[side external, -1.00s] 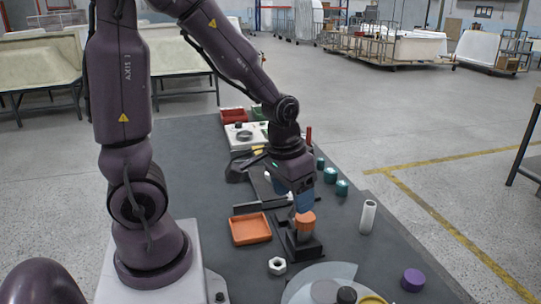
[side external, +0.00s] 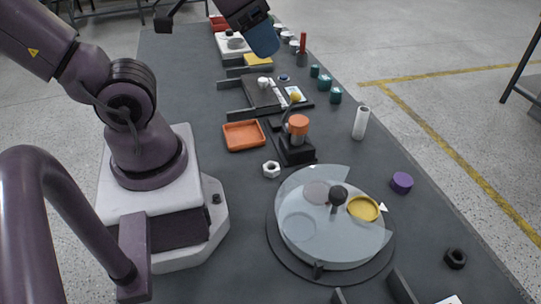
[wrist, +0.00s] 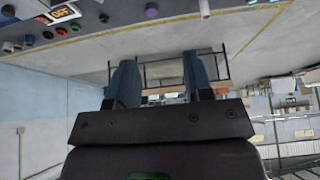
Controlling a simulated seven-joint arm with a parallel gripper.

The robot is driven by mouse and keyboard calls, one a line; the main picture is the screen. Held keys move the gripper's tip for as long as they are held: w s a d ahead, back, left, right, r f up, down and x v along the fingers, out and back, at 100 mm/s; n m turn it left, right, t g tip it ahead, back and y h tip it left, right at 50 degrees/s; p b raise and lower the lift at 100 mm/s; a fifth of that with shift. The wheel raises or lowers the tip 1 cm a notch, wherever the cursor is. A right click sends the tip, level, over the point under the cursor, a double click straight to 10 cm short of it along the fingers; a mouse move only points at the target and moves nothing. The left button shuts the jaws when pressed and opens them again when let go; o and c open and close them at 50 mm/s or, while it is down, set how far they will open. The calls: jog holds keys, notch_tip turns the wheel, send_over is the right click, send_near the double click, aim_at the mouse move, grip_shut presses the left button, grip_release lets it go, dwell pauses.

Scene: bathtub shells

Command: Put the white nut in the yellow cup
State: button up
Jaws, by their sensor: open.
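The white nut (side external: 271,169) is a hexagonal ring lying flat on the dark table, left of the round turntable (side external: 279,257). The yellow cup (side external: 364,208) is a shallow round dish on the turntable's right side, beside the dark knob of a clear cover; I cannot tell whether the cover overlaps it. My gripper (side external: 262,38) is raised at the top of the side view, far behind both. In the wrist view my gripper (wrist: 160,68) has its two blue fingers apart with nothing between them, pointing toward the room.
An orange tray (side external: 243,136) and a black stand with an orange-topped cylinder (side external: 299,125) are behind the nut. A white cylinder (side external: 361,123), purple cylinder (side external: 402,182) and black nut (side external: 456,258) lie to the right.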

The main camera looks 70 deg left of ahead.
jog(key=m+g, duration=0.6)
jog(key=m, duration=1.3)
send_over(272, 170)
notch_tip(272, 170, down, 22)
jog(key=shift+m, duration=0.3)
jog(key=f, duration=0.7)
jog(key=shift+a+f, duration=0.2)
jog(key=shift+f, duration=0.2)
jog(key=shift+d+f, duration=0.2)
jog(key=shift+f, duration=2.4)
